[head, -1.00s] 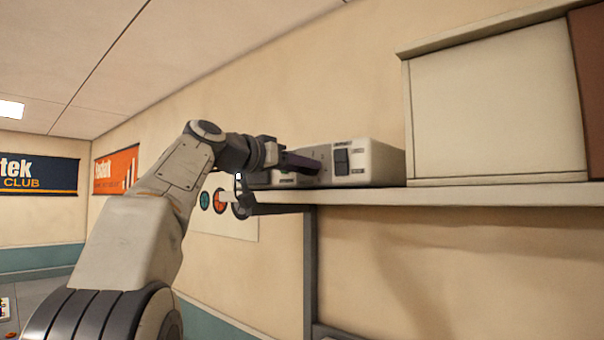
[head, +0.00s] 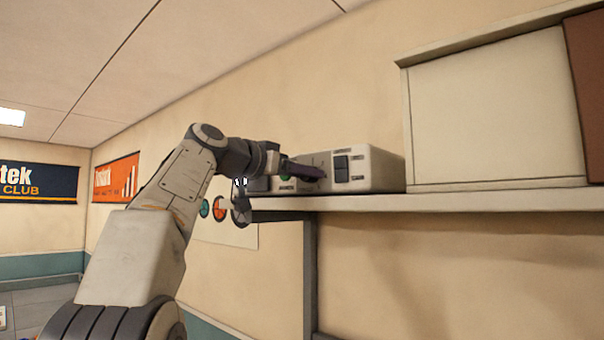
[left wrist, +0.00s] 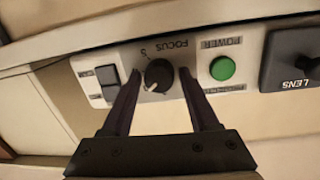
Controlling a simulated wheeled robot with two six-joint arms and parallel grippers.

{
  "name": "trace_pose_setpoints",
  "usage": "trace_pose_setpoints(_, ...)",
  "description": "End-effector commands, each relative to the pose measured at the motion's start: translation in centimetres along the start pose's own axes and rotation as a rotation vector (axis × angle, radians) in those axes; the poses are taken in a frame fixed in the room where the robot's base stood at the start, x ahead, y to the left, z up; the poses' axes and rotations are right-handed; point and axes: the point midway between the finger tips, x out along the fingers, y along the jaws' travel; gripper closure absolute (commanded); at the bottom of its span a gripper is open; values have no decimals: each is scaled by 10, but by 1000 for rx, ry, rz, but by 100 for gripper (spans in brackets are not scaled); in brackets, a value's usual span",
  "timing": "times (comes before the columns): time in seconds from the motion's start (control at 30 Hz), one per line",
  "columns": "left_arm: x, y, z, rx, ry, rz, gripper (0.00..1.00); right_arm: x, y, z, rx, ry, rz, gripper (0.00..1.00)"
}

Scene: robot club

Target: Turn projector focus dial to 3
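The projector (head: 375,168) is a pale box on the wall shelf. Its face shows upside down in the left wrist view. The black round focus dial (left wrist: 158,74) has a white mark toward its lower left in that view, and a numeral sits near its upper left. My left gripper (left wrist: 160,76) is open, with one dark finger on each side of the dial and gaps visible between. Whether the fingers reach past the dial's front, I cannot tell. In the head view the left gripper (head: 308,172) is in front of the projector and hides the dial. My right gripper is not in view.
The green power button (left wrist: 222,68) and the dark lens (left wrist: 293,62) are to the right of the dial in the wrist view; a switch panel (left wrist: 105,83) is to the left. The shelf (head: 440,202) runs below the projector, with a pale cabinet (head: 490,110) at right.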

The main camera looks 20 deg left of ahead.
Motion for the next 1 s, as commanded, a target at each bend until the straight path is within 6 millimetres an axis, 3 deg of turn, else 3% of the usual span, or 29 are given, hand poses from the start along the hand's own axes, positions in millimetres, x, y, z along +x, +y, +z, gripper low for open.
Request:
trace_pose_setpoints(0.43,-8,-1,1,0,2,-3,24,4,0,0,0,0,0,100)
trace_pose_setpoints(0.8,-76,-1,2,1,1,-7,24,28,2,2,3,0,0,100)
trace_pose_setpoints(1.0,-100,-1,1,0,0,-3,24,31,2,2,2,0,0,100)
